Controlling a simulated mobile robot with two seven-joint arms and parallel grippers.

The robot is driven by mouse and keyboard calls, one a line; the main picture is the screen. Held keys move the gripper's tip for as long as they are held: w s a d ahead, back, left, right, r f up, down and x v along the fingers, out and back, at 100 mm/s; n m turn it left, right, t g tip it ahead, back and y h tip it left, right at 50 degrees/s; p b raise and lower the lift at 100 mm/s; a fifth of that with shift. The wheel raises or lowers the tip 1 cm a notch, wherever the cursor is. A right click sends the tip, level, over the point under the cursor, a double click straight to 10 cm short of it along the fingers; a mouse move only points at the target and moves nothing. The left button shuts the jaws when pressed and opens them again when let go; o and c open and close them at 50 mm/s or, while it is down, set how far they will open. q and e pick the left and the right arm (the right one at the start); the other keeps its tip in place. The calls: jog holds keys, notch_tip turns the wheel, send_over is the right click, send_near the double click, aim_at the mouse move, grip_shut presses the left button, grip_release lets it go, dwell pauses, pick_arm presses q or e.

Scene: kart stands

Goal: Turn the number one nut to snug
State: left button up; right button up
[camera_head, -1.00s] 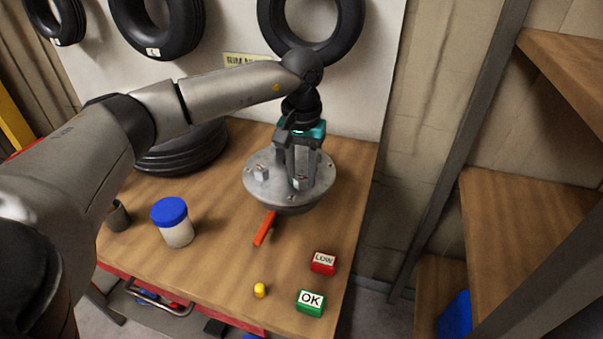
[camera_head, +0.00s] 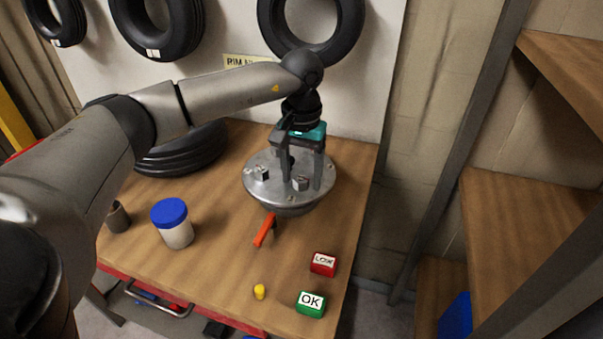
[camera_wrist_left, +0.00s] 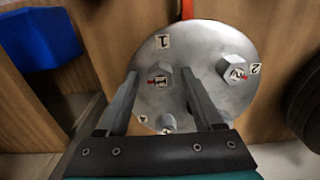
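The round metal hub (camera_head: 262,195) sits on the wooden bench. The number one nut (camera_head: 301,184), a grey hex nut, stands near its front; it also shows in the left wrist view (camera_wrist_left: 159,77), with a red mark and the printed 1 (camera_wrist_left: 163,41) beside it. My left gripper (camera_head: 300,175) points down over the hub, open, its fingers on either side of this nut with a visible gap. The number two nut (camera_wrist_left: 232,70) stands outside the fingers, and a further nut (camera_wrist_left: 168,122) lies near the gripper's base in the wrist view. My right gripper is not in view.
An orange-red handle (camera_head: 265,229) lies in front of the hub. A red LOW block (camera_head: 323,264), green OK block (camera_head: 310,304) and yellow peg (camera_head: 260,291) stand at the front right. A blue-lidded jar (camera_head: 174,224) and dark cup (camera_head: 117,216) stand left.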

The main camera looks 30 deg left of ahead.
aim_at(301, 178)
pick_arm(q)
jog(key=shift+r, duration=0.15)
notch_tip(301, 178, up, 15)
jog(key=p, duration=0.2)
dwell(0.3)
dwell(0.4)
